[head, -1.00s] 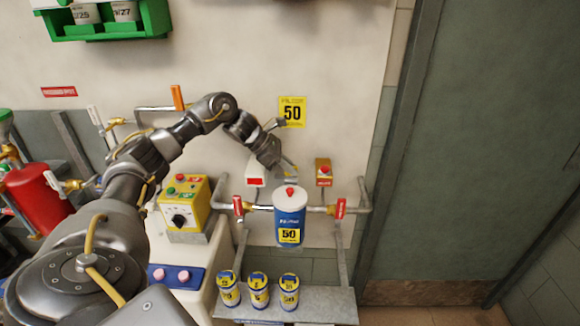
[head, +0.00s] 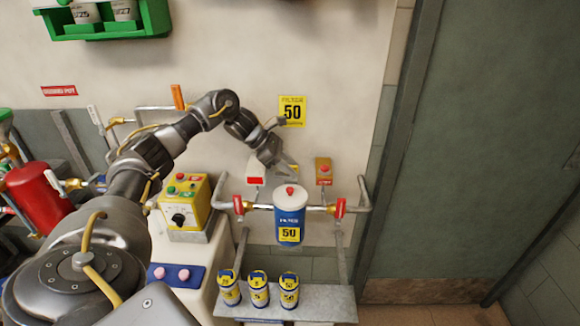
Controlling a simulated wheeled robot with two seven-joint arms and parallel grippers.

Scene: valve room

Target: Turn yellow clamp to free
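My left arm reaches in from the left, and its gripper (head: 283,168) points down just above and behind the filter canister (head: 290,222). The canister is blue with a white lid, a red knob and a yellow "50" label, and hangs in the pipe line. A small pale yellow piece shows beside the fingertips; I cannot tell whether it is the yellow clamp or whether the gripper touches it. The gap between the fingers is too small to read. My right gripper is out of view.
Red valve handles (head: 340,208) flank the canister. Several small cans (head: 258,290) stand on the shelf (head: 325,304) below. A yellow control box (head: 184,206) stands left. The door side at right is clear.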

